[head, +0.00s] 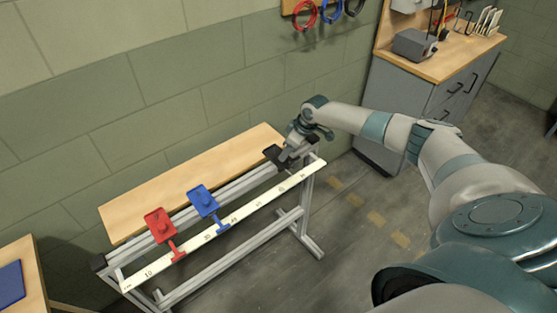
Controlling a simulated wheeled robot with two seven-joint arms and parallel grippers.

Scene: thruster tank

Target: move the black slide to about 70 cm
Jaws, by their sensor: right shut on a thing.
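The black slide (273,153) sits on the rail near the right end of the frame. My right gripper (292,152) is over it and shut on it, partly covering it. A white scale strip (245,212) with printed numbers runs along the front of the rail (235,187). The numbers near the black slide are too small to read surely, and its pointer is not clearly visible. My left gripper is not in view.
A red slide (160,226) and a blue slide (203,200) sit further left on the same rail. A wooden board (190,180) lies behind the rail, against the wall. A grey cabinet (405,95) stands at the back right. The rail between blue and black slides is clear.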

